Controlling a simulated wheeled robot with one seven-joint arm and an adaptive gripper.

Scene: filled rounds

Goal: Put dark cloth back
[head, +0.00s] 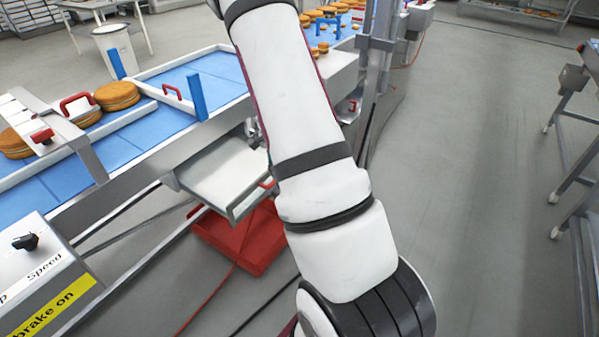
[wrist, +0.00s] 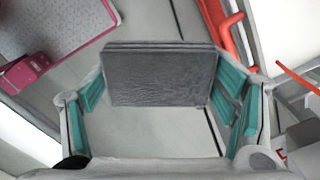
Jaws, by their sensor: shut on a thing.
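A dark grey folded cloth (wrist: 160,70) shows in the wrist view as a flat, layered rectangle. My gripper (wrist: 158,85) has its teal-padded fingers at the left and right edges of the cloth and is shut on it. Grey floor shows below the cloth in the picture. In the head view my white arm fills the middle, and neither the gripper nor the cloth can be seen there.
A blue conveyor (head: 150,130) with filled rounds (head: 117,96) runs across the left. A white tray (head: 222,180) sits under its edge, above a red case (head: 240,240). A control box (head: 40,270) stands front left. Open floor (head: 470,170) lies to the right.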

